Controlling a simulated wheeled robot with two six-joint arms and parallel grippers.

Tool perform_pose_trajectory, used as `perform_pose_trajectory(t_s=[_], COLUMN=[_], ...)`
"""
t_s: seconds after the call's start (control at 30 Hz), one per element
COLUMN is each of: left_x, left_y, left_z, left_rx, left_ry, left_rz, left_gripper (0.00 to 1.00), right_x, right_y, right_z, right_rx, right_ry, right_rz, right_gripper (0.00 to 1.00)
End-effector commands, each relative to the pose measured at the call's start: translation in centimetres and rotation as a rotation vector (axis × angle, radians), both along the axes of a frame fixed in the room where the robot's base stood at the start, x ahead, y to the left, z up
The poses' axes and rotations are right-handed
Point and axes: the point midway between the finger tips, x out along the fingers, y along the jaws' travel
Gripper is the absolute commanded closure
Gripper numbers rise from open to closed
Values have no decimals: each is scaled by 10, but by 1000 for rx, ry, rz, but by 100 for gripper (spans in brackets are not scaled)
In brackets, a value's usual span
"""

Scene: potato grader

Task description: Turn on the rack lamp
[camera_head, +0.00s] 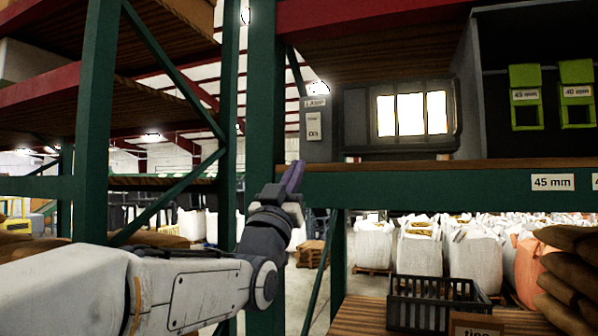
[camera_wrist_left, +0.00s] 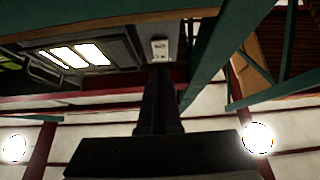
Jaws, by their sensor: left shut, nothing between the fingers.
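A small white switch (camera_head: 314,126) marked ON sits under a LAMP label (camera_head: 314,103) on a grey plate by the green rack post. It also shows in the left wrist view (camera_wrist_left: 160,48), just beyond my fingertips. Right of it, a dark-framed lamp (camera_head: 412,113) shows bright white panels, seen also in the left wrist view (camera_wrist_left: 77,56). My left gripper (camera_head: 294,178) is shut and empty, its purple fingers pointing up, below and left of the switch in the head view. I cannot tell the exact gap to the switch. My right gripper is out of view.
The green rack post (camera_head: 264,110) stands close behind my left gripper. A green beam (camera_head: 450,190) with a 45 mm label runs right below the shelf. Green gauges (camera_head: 526,97) hang at the right. A black crate (camera_head: 435,303) and brown sacks (camera_head: 572,270) are lower right.

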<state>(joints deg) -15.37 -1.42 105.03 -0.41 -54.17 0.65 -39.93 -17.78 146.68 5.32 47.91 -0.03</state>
Motion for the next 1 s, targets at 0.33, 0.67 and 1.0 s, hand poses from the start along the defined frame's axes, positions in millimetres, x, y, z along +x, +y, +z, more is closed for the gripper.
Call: perform_pose_trajectory(t_s=[0.33, 0.67, 1.0], left_x=[-13, -13, -1], left_y=[5, 6, -31], left_z=[-19, -19, -103], left_rx=[0, 0, 89], left_ry=[1, 1, 327], left_rz=[2, 4, -60], left_gripper=[100, 100, 100], right_x=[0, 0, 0], right_y=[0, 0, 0], right_z=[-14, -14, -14], right_rx=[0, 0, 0], right_ry=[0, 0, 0], right_rz=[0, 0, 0], right_gripper=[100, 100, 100])
